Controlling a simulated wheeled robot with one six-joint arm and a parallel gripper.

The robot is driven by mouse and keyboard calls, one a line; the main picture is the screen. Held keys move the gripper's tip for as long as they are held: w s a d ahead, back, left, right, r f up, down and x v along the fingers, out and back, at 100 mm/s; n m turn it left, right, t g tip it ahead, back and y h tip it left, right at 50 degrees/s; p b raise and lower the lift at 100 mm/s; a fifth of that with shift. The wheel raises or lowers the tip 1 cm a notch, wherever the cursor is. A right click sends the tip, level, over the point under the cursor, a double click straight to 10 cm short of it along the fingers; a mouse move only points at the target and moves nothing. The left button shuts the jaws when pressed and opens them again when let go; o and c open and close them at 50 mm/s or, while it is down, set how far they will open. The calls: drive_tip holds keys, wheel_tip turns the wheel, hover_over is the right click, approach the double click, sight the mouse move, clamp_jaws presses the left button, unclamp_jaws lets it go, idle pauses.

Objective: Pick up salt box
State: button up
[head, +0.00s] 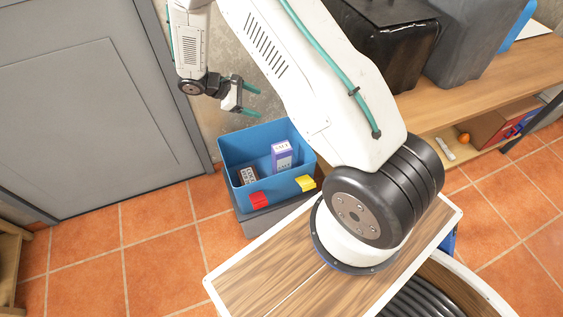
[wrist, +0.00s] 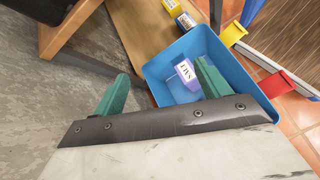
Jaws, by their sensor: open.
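My gripper (head: 251,100) is open and empty, above and to the left of the bin in the head view. In the wrist view my gripper (wrist: 160,90) has its green fingers wide apart; the right one overlaps the bin and the left one is over grey floor or wall. The lower part of the salt box is hidden there.
The bin has red (head: 258,200) and yellow (head: 305,183) handles. A wooden shelf (head: 480,88) is at right. Open tiled floor lies left.

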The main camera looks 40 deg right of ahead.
sight(278, 148)
wheel_tip(278, 148, down, 22)
drive_tip(key=s+d+n+h, duration=0.2)
drive_tip(key=s+n, duration=0.1)
drive_tip(key=n, duration=0.2)
drive_tip(key=shift+t, duration=0.4)
drive_tip(key=x, duration=0.7)
drive_tip(key=shift+s+d+f, duration=0.1)
drive_tip(key=shift+s+f, duration=0.1)
drive_tip(key=shift+f, duration=0.25)
clamp_jaws()
